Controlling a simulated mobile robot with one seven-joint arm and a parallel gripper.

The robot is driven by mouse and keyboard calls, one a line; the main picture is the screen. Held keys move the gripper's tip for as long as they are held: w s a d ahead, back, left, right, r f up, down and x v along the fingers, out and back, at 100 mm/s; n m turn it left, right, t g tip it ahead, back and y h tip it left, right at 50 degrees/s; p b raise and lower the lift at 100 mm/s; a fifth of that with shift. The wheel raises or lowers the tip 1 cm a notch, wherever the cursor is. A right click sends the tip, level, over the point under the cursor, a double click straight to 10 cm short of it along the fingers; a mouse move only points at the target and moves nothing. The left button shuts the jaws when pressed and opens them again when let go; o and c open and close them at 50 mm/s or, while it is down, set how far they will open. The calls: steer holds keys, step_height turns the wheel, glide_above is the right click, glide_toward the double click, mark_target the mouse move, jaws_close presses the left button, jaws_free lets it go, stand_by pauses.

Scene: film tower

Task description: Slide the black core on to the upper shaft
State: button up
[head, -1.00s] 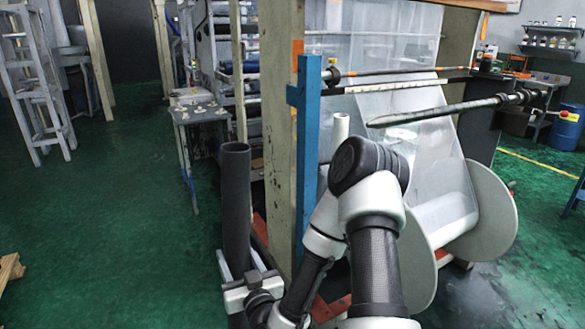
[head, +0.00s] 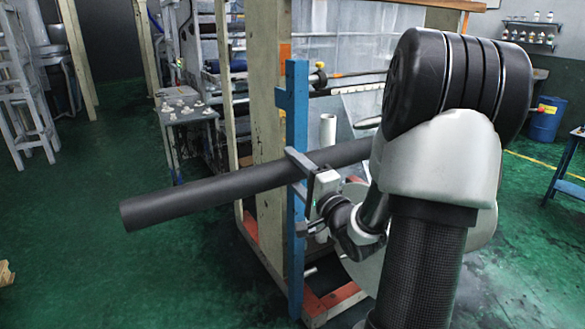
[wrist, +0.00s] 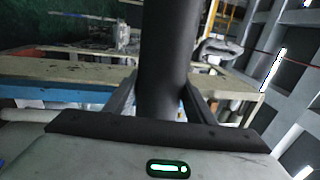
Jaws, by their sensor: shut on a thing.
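The black core (head: 200,195) is a long dark tube, held nearly level with a slight tilt, its left end lower in the head view. My gripper (head: 302,174) is shut on it partway along; the core (wrist: 167,45) also stands between the fingers in the wrist view. Its left end is open and free in the air. Its right end is hidden behind my arm. The upper shaft (head: 367,123) shows only a short tapered dark tip left of my arm; the rest is hidden. The core lies below that tip in the picture, and they appear apart.
A blue post (head: 297,90) stands just behind the core at my gripper, beside a beige frame post (head: 268,120). A white roll (head: 327,130) is upright nearby. A small table (head: 185,108) stands at the back left.

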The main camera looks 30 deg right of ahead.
steer(key=shift+w+d+b, duration=0.1)
steer(key=shift+w+b, duration=0.4)
steer(key=shift+w, duration=2.45)
